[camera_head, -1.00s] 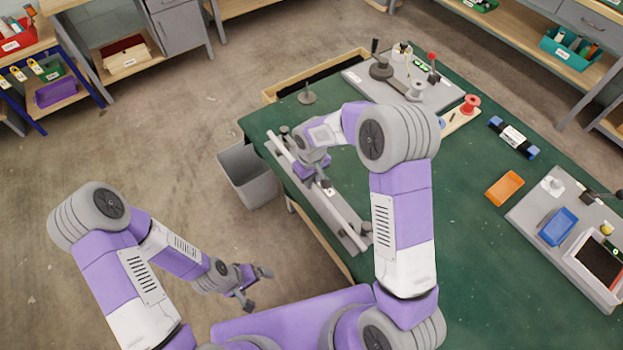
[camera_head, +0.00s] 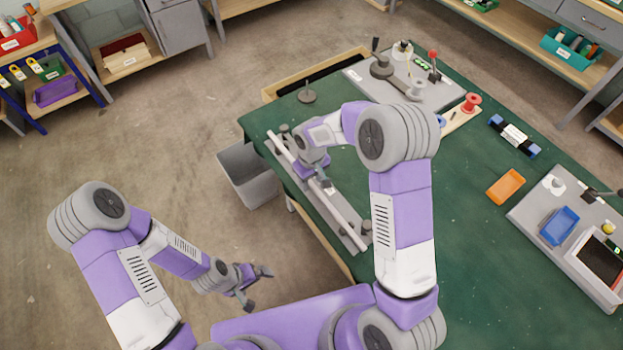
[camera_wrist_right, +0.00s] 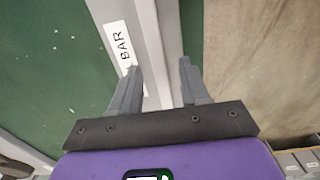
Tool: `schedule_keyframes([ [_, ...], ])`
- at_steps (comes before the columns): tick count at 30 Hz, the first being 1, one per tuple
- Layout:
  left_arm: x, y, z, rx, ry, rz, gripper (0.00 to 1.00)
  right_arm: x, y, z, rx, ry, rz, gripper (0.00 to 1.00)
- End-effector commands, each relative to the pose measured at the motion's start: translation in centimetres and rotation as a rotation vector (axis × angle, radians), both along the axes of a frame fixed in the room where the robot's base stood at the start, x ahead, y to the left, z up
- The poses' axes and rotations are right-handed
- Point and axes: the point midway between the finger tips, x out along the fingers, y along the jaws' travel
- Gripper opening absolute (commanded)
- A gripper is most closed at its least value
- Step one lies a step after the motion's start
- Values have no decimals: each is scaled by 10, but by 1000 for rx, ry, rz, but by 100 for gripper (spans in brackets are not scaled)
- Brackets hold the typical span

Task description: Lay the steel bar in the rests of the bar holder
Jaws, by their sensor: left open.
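The steel bar (camera_head: 341,221) is a long pale rod lying lengthwise above the grey bar holder (camera_head: 327,213), at the table's left edge. My right gripper (camera_head: 322,184) is over the middle of the bar, pointing down. In the right wrist view its two fingers (camera_wrist_right: 156,88) stand apart, with the pale bar (camera_wrist_right: 149,30) running between them and no clear contact. The holder's label, partly reading "BAR", shows beside it. My arm hides part of the bar, and I cannot tell whether its ends sit in the rests. My left gripper (camera_head: 257,286) is open and empty, off the table.
The green table (camera_head: 460,240) is clear right of my right arm. A grey bin (camera_head: 248,175) stands on the floor beside the table.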

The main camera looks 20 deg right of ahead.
Motion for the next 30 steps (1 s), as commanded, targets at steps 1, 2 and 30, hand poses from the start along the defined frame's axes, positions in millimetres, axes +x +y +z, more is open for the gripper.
schedule_keyframes([
  [1, 0, 0, 0, 0, 0, 0, 100, 0, 0, 0, 0, 1, 0, 45],
  [2, 0, 0, 0, 0, 0, 0, 100, 0, 0, 0, 0, 1, 0, 45],
  [30, 0, 0, 14, 0, 0, 0, 100, 0, 0, 75, 0, 1, 0, 45],
])
